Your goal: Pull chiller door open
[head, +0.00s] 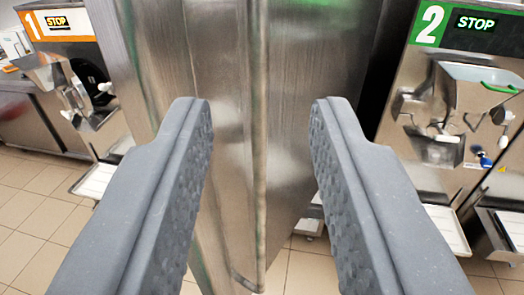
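The chiller (215,60) is a tall brushed-steel cabinet in the middle of the head view. A long vertical edge or handle bar (259,150) runs down its front, and I cannot tell which of the two it is. My gripper (260,105) is open, with one grey textured finger on each side of this vertical strip. The strip lies between the fingertips in the picture. I see no contact, and the depth gap between fingers and door is hard to judge. The fingers hide parts of the cabinet's lower sides. The door looks shut.
Batch freezer 1 (75,60), with an orange label, stands at the left. Batch freezer 2 (450,80), with a green label, stands at the right. White trays (95,180) stick out low in front of them. Beige tiled floor (30,215) is clear at lower left.

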